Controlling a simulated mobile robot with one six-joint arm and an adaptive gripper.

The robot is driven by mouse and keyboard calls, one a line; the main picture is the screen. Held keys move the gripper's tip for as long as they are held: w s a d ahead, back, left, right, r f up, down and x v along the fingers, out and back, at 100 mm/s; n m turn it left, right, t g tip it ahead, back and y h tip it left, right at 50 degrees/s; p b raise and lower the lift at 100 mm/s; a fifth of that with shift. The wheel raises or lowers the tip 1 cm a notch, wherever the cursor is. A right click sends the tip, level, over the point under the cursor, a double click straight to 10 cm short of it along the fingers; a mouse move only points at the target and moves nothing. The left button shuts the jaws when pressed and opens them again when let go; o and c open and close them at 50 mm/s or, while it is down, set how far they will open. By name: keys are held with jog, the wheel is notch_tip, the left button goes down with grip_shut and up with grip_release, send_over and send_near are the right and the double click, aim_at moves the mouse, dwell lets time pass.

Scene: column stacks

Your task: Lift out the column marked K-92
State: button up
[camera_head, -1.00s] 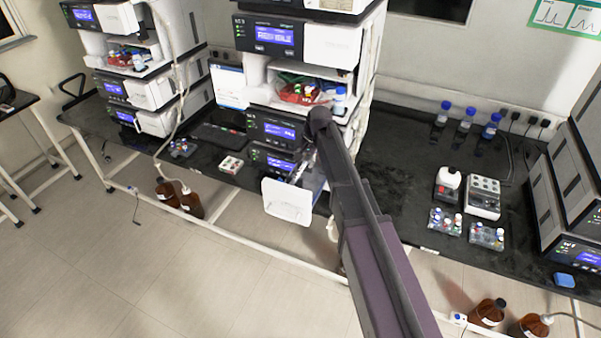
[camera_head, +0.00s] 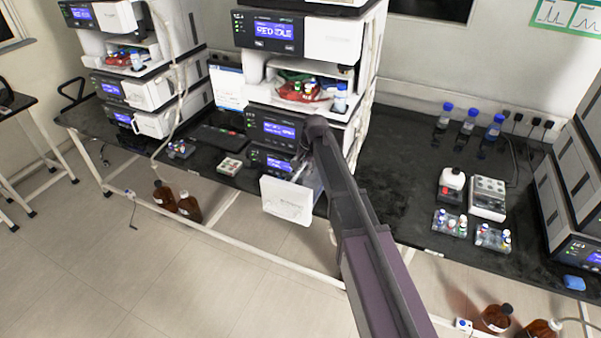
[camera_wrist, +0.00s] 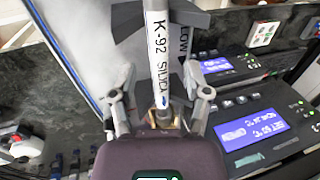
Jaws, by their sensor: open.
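The column marked K-92 SILICA (camera_wrist: 158,55) is a white tube with black lettering, seen in the wrist view running up from a brass-coloured end fitting (camera_wrist: 163,118). My gripper (camera_wrist: 160,88) is open, with one finger on each side of the column near that end. I cannot tell whether either finger touches it. In the head view my arm reaches into the middle stack (camera_head: 345,45) and hides the column and my gripper. A white door (camera_head: 287,198) hangs open at the lower part of that stack.
Another stack (camera_head: 150,95) stands left and one (camera_head: 565,190) right. Vial racks and blue-capped bottles (camera_head: 468,120) stand on the black bench (camera_head: 390,165). Brown bottles (camera_head: 493,318) stand on the floor.

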aim_at(301, 169)
dwell(0.4)
grip_shut()
jog(key=shift+r, duration=0.15)
notch_tip(301, 169, up, 10)
jog(key=p, duration=1)
dwell(0.9)
